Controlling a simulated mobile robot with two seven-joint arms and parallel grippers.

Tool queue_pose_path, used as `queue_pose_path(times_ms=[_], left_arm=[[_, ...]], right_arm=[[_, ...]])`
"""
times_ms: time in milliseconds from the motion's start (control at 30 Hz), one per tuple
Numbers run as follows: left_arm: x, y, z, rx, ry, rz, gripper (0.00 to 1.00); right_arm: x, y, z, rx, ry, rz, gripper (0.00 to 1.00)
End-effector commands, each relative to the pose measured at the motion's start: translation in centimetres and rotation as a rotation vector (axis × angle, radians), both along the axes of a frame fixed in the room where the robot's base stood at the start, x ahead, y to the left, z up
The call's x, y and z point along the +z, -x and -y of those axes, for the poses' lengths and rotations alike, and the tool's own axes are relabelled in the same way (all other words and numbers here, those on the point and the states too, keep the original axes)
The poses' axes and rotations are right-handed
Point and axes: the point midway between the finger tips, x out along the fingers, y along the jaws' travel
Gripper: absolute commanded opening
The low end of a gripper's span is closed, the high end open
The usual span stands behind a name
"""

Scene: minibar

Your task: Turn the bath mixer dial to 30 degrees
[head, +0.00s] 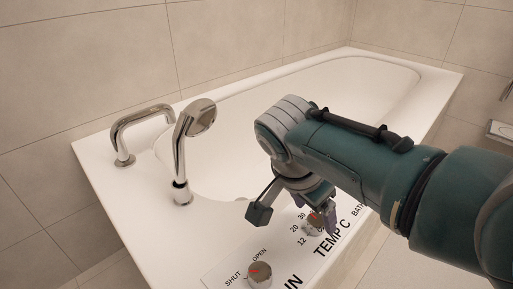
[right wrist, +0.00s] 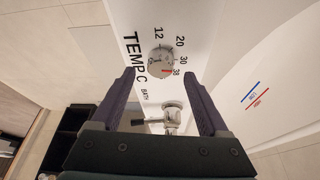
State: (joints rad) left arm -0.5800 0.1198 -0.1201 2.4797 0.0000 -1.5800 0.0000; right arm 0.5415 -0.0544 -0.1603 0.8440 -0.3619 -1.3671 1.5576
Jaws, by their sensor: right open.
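The mixer dial (right wrist: 158,58) is a round chrome knob with a red mark on the panel printed TEMP C. In the right wrist view its red mark points close to 38, past 30. In the head view the dial (head: 313,222) is partly hidden by my right gripper. My right gripper (right wrist: 158,76) is open, with a purple finger on each side of the dial's lower edge. It also shows in the head view (head: 319,222), reaching down over the dial. I cannot tell whether either finger touches it. My left gripper is not in view.
Another chrome knob (head: 260,274) with a red mark sits by SHUT and OPEN. A hand shower (head: 181,150) and curved spout (head: 131,128) stand on the tub rim. A chrome fitting (right wrist: 172,112) lies beyond the dial near BATH. The white tub (head: 222,118) is empty where visible.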

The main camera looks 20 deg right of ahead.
Motion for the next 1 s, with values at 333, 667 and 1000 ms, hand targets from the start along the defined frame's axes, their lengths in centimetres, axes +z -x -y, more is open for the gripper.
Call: queue_pose_path(times_ms=[333,667,1000], left_arm=[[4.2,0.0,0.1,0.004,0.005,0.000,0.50],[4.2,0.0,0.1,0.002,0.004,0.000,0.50],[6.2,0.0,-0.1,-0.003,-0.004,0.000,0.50]], right_arm=[[6.0,0.6,-2.3,0.000,0.000,0.001,0.78],[6.4,0.6,-2.5,0.000,0.001,0.000,0.78],[7.9,1.4,-2.4,0.044,-0.011,-0.013,0.78]])
